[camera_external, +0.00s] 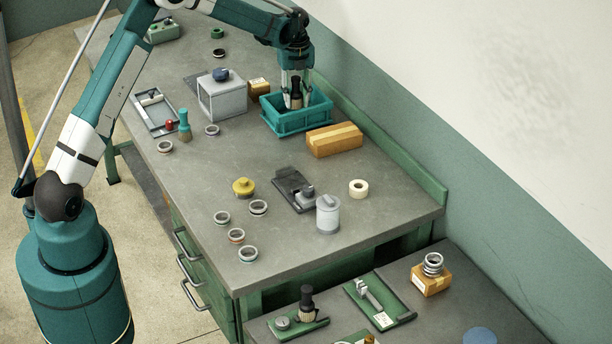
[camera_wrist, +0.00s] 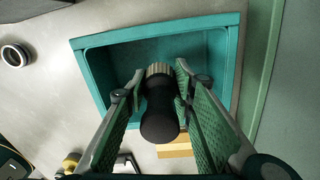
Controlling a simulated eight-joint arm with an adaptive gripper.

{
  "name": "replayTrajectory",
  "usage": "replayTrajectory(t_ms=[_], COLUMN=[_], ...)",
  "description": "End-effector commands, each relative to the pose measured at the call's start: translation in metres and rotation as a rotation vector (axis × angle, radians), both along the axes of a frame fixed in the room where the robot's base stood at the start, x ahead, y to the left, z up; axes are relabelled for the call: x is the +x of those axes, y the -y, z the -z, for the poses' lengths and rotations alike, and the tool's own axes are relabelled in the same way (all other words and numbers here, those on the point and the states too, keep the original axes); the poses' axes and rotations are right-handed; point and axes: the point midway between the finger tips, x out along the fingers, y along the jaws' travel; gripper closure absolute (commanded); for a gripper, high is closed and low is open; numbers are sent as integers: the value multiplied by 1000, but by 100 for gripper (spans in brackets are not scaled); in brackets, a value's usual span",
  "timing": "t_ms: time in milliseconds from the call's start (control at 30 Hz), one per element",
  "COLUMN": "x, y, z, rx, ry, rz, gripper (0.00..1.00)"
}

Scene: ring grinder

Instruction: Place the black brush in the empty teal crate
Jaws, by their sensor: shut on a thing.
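The black brush (camera_external: 296,95) has a dark handle and a pale bristle end. In the wrist view the brush (camera_wrist: 160,110) stands between the two fingers of my gripper (camera_wrist: 153,92), bristle end pointing down into the crate. My gripper (camera_external: 295,92) is shut on the brush, inside or just above the opening of the teal crate (camera_external: 290,122). The crate's rim (camera_wrist: 150,27) surrounds the brush in the wrist view, and nothing else shows inside. The fingers hide part of the crate floor. I cannot tell whether the bristles touch the floor.
A cardboard box (camera_external: 335,140) lies at the crate's front right side. A small box (camera_external: 258,88) and a grey block (camera_external: 221,97) stand to its left. A green ledge (camera_external: 385,155) runs behind. A teal-handled brush (camera_external: 184,122) and several rings stand on the bench.

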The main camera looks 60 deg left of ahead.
Motion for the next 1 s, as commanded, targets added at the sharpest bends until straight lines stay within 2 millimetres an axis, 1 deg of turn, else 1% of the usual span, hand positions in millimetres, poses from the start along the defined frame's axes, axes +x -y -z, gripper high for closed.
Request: replayTrajectory(t_ms=[100,467,567,800,900,1000], x=[0,0,0,0,0,0], y=[0,0,0,0,0,0], z=[6,9,15,39,44,44], rx=[0,0,0,0,0,0], ry=[0,0,0,0,0,0], rz=[0,0,0,0,0,0], gripper=[91,91,91,91,91,91])
